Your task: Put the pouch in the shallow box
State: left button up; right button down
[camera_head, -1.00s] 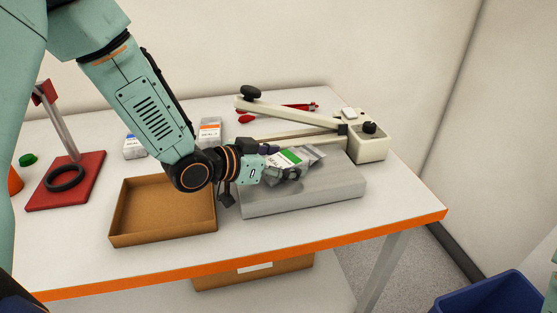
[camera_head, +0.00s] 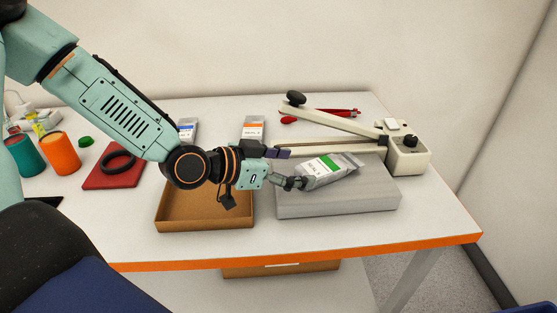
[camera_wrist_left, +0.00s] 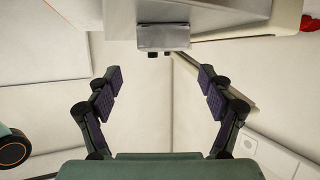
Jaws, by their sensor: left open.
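The pouch (camera_head: 328,172) is silver with a white and green label. It lies tilted on the grey slab (camera_head: 340,202) in the head view. My left gripper (camera_head: 288,168) is open just left of the pouch, its lower finger close to the pouch's left end; I cannot tell whether they touch. The shallow box (camera_head: 180,225) is brown cardboard, open on top, left of the slab. My forearm and wrist cover part of its back. The left wrist view shows the open fingers (camera_wrist_left: 160,90) apart with nothing clearly held between them. My right gripper is not in view.
A cream long-armed device (camera_head: 408,155) stands behind and right of the slab. Two other pouches, one orange-labelled (camera_head: 253,130) and one blue-labelled (camera_head: 187,130), stand at the back. A red stand base (camera_head: 105,178), orange cup (camera_head: 62,155) and green cup (camera_head: 25,157) are left.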

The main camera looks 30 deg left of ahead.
pick_arm(q)
jog(key=shift+p+v, duration=0.95)
jog(key=shift+s+a+r+p, duration=0.35)
jog(key=shift+s+p, duration=0.2)
jog(key=shift+p, duration=0.35)
jog(key=shift+o, duration=0.5)
